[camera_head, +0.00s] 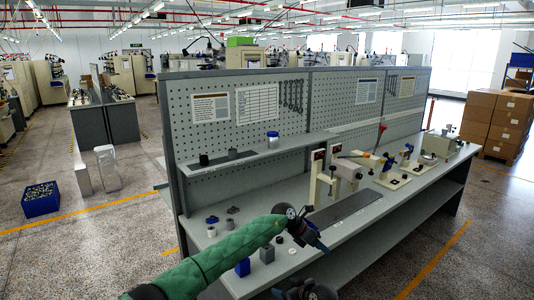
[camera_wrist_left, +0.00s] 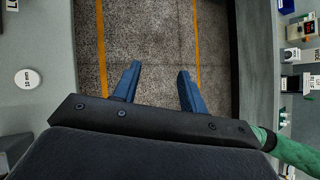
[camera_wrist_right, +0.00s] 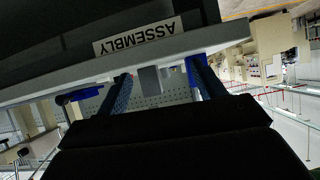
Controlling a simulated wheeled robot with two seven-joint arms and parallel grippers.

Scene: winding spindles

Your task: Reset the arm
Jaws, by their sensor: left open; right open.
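My green-sleeved left arm (camera_head: 215,255) reaches from the lower left across the front of the workbench. My left gripper (camera_head: 320,244) is at its end, in front of the bench's near part. In the left wrist view its two blue fingers (camera_wrist_left: 158,70) are spread with nothing between them, and the floor shows beyond. In the right wrist view my right gripper (camera_wrist_right: 160,75) is open, its dark blue fingers apart and empty. An upside-down "ASSEMBLY" label (camera_wrist_right: 138,37) shows beyond them. A dark part of my own body shows at the bottom edge of the head view.
The grey workbench (camera_head: 385,210) has a pegboard back (camera_head: 215,135). Cream fixtures (camera_head: 345,172) stand along it. Cardboard boxes (camera_head: 490,120) stand at right and a blue crate (camera_head: 40,199) at left. Open floor (camera_head: 90,250) lies left.

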